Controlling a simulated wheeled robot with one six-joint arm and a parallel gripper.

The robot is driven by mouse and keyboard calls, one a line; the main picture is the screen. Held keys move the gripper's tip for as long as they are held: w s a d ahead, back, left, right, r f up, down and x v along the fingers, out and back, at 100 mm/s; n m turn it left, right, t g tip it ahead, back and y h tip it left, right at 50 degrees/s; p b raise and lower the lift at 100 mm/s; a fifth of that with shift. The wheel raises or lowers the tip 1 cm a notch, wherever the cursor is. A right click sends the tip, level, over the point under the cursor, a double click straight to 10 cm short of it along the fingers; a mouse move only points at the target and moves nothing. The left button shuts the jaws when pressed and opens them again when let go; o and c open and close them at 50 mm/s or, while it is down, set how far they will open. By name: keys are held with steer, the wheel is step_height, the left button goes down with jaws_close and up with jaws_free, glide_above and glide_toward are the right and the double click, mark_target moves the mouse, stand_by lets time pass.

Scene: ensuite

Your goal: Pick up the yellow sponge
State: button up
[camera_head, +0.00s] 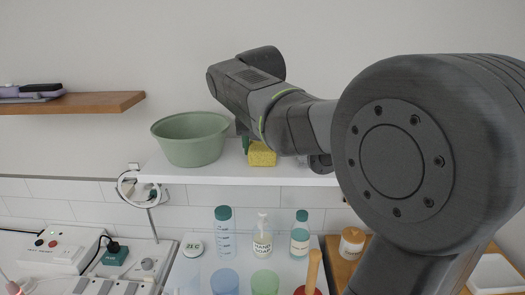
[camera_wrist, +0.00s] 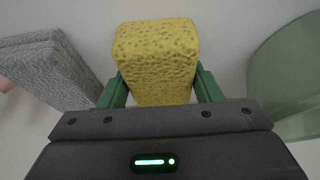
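The yellow sponge (camera_head: 262,154) is at the front part of the white shelf, right of the green bowl, in the head view. In the wrist view the sponge (camera_wrist: 156,58) stands between the two green fingers of my gripper (camera_wrist: 160,88). The fingers lie close along its left and right sides. I cannot tell whether they press on it or leave a thin gap. In the head view a green finger shows at the sponge's left side, and my arm hides much of the gripper. The sponge appears at shelf level; its underside contact is not clear.
The green bowl (camera_head: 190,140) stands close on the left of the white shelf (camera_head: 215,177); it also shows in the wrist view (camera_wrist: 293,75). A grey textured block (camera_wrist: 48,68) is at the wrist view's left. Bottles (camera_head: 224,232) stand below the shelf.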

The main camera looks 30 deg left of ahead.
step_height(320, 180, up, 10)
steer(key=shift+r, duration=0.25)
stand_by(0.6)
steer(key=shift+o, duration=0.6)
steer(key=shift+c, duration=0.3)
